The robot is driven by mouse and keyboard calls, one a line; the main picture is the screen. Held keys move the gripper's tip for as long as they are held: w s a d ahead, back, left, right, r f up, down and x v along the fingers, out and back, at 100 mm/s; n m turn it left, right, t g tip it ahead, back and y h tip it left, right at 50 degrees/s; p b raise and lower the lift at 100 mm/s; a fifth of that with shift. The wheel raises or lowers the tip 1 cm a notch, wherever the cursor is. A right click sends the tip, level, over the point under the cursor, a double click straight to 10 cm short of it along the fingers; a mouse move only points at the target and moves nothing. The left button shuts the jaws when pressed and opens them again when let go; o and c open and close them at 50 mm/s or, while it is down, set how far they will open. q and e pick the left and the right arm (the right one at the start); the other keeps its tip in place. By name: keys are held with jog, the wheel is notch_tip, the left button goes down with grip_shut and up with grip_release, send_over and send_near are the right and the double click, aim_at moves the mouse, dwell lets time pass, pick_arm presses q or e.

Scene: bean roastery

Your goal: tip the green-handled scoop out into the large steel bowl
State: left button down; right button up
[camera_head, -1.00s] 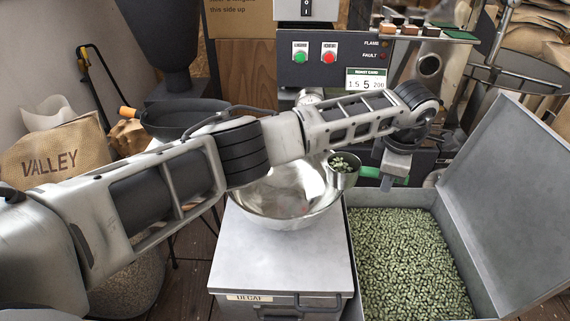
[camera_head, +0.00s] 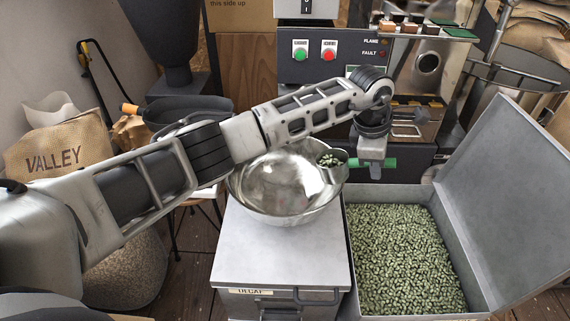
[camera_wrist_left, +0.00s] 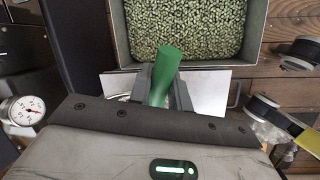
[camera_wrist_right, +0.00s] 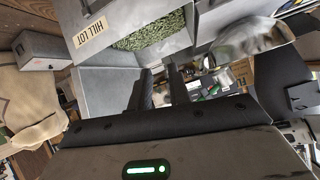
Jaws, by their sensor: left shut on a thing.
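My left gripper (camera_head: 372,166) is shut on the scoop's green handle (camera_head: 388,163), which also shows between its fingers in the left wrist view (camera_wrist_left: 164,75). The scoop's steel cup (camera_head: 339,172) still holds green beans (camera_head: 329,160). It is tilted to the left, over the right rim of the large steel bowl (camera_head: 270,188). The bowl stands on a grey metal box, and no beans show inside it.
The grey DECAF box (camera_head: 285,262) carries the bowl. An open metal bin (camera_head: 347,255) of green beans stands to its right, its lid (camera_head: 510,195) raised. Behind are the roaster panel (camera_head: 325,55) and a dark pan (camera_head: 190,112). The box top before the bowl is clear.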

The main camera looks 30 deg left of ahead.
aim_at(346, 159)
pick_arm(q)
jog(key=shift+a+r+h, duration=0.15)
jog(key=shift+a+h, duration=0.35)
jog(key=shift+a, duration=0.15)
jog(key=shift+s+a+h, duration=0.1)
jog(key=shift+a+h, duration=0.3)
jog(key=shift+a, duration=0.2)
jog(key=shift+a+r+t+h+b, duration=0.15)
jog(key=shift+a+t+h+b, duration=0.15)
jog(key=shift+a+h+b, duration=0.3)
jog(key=shift+s+a+h, duration=0.15)
jog(key=shift+a+h, duration=0.15)
jog(key=shift+a, duration=0.4)
jog(key=shift+a+r+h, duration=0.15)
jog(key=shift+r+h, duration=0.05)
jog(key=shift+h, duration=0.1)
jog(key=shift+a+b, duration=0.35)
jog(key=shift+b, duration=0.1)
jog(key=shift+a+r+h, duration=0.1)
jog(key=shift+r+h, duration=0.05)
jog(key=shift+h, duration=0.15)
pick_arm(e)
jog(key=shift+g, duration=0.4)
jog(key=f, duration=0.2)
jog(key=a+f, duration=0.1)
jog(key=f, duration=0.1)
jog(key=shift+w+a, duration=0.1)
jog(key=shift+w, duration=0.2)
